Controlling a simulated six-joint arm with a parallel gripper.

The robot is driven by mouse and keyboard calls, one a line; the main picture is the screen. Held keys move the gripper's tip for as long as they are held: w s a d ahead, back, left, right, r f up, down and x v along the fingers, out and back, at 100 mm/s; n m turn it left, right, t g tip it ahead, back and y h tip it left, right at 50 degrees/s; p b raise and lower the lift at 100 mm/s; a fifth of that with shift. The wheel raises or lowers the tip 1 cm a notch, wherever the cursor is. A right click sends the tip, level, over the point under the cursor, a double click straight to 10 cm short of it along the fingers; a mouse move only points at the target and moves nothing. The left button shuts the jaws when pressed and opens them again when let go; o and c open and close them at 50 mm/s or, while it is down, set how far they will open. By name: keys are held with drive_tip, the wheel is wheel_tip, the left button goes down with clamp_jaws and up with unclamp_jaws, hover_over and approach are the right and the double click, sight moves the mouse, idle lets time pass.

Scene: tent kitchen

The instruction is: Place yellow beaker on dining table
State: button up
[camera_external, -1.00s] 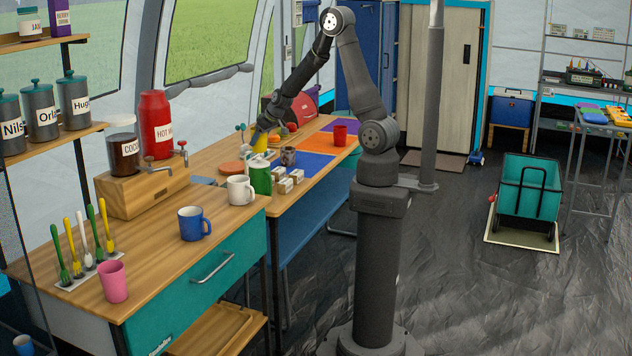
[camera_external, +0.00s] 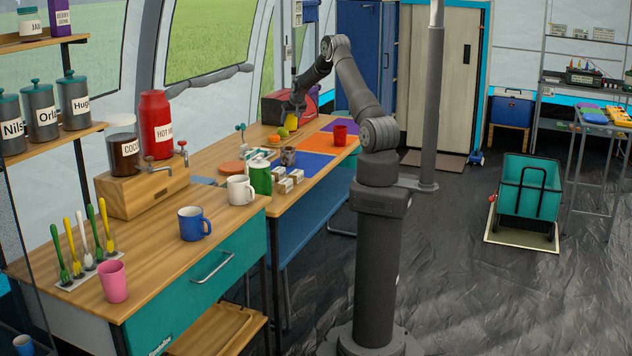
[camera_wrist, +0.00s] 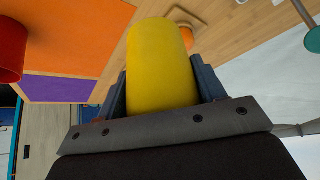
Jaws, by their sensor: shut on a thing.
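The yellow beaker (camera_wrist: 160,65) fills the middle of the wrist view, between the two dark fingers of my gripper (camera_wrist: 160,85). My gripper is shut on it. In the external view the beaker (camera_external: 291,122) shows small below my gripper (camera_external: 292,112), over the far part of the dining table (camera_external: 318,183). It is close to the fruit there; I cannot tell its exact height above the table. The table carries orange, blue and purple mats.
A red cup (camera_external: 339,136) stands right of the beaker on the table. Fruit (camera_external: 282,132) lies on a board close by. A grey mug (camera_external: 288,156), a green can (camera_external: 260,178) and small boxes (camera_external: 290,180) stand nearer. The orange mat (camera_external: 314,142) looks mostly bare.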

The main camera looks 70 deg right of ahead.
drive_tip(key=s+d+f+m+g+h, duration=0.15)
drive_tip(key=s+d, duration=0.35)
drive_tip(key=d, duration=0.6)
drive_tip(key=shift+m, duration=0.45)
wheel_tip(320, 180, down, 10)
drive_tip(key=shift+w+d+r, duration=0.1)
drive_tip(key=shift+d+r, duration=0.05)
drive_tip(key=shift+r, duration=0.05)
drive_tip(key=shift+f, duration=0.2)
drive_tip(key=o, duration=1)
drive_tip(key=shift+r, duration=0.1)
